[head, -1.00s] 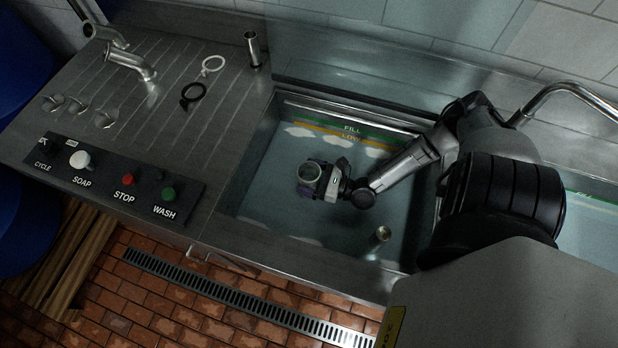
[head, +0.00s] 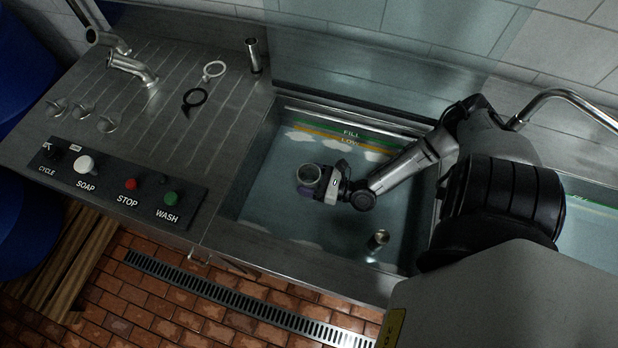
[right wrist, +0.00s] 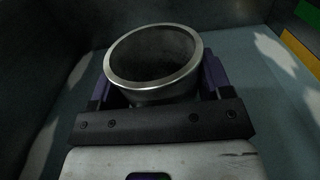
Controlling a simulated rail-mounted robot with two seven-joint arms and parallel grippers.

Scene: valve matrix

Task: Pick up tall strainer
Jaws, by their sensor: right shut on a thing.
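A round, open-topped metal vessel, which I take to be the tall strainer (head: 310,174), is in the sink basin. My right gripper (head: 318,186) is shut on it, with purple fingers at its sides. In the right wrist view the strainer (right wrist: 155,93) shows a bright rim and dark inside between the two fingers (right wrist: 157,82). Its lower part is hidden by the gripper, so I cannot tell whether it touches the basin floor. My left gripper is not in view.
Another small metal cylinder (head: 378,240) stands in the sink (head: 262,240), near its front. A slim metal cylinder (head: 253,56), a white ring (head: 213,71) and a black ring (head: 194,98) are on the drainboard (head: 150,120). A button panel (head: 120,186) lies at the front left.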

